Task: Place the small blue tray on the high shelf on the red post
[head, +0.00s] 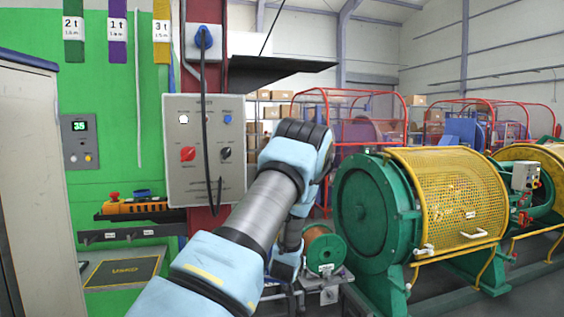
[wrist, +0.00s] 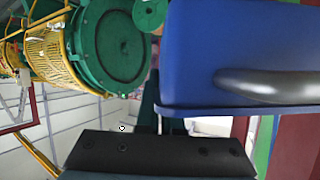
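A blue tray (wrist: 240,50) with a rim and a thick grey handle (wrist: 268,86) fills the upper right of the wrist view, very close to the camera. The dark body of my gripper (wrist: 160,150) lies along the bottom of that view, close to the tray's rim. I cannot tell whether its fingers hold the tray. In the head view my arm hides the gripper and the tray. The high shelf (head: 272,70) is a dark plate at the upper part of the red post (head: 204,120).
A grey control box (head: 205,165) with a hanging cable from a blue socket (head: 203,38) is on the post. The green drum (head: 372,210) with yellow mesh guard stands right. A copper spool (head: 324,250) is beside it. An orange block (head: 140,207) lies on a low ledge.

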